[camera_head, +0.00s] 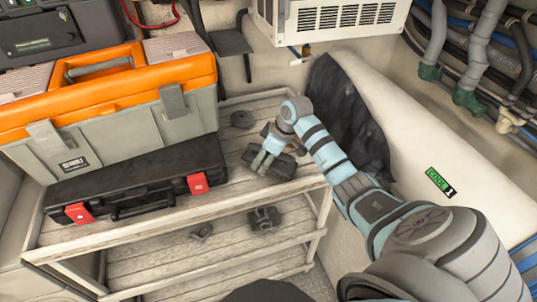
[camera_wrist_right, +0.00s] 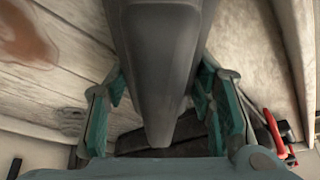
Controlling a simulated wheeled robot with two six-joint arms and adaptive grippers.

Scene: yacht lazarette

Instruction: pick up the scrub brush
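My right gripper (camera_head: 264,163) is low over the right end of the upper shelf, at a dark grey thing (camera_head: 285,168) that looks like the scrub brush. The fingers partly hide it, so its full shape is unclear. In the right wrist view a smooth, dark grey, tapering body (camera_wrist_right: 165,60) lies between the two teal fingers of the right gripper (camera_wrist_right: 160,92). The fingers stand apart, one on each side; whether they touch it is not clear. My left gripper is not in view.
An orange and grey toolbox (camera_head: 185,105) and a black case with red latches (camera_head: 140,180) fill the shelf's left. A dark round item (camera_head: 242,119) lies behind the gripper. The lower shelf holds small dark items (camera_head: 264,219). A white hull wall (camera_head: 415,150) rises at right.

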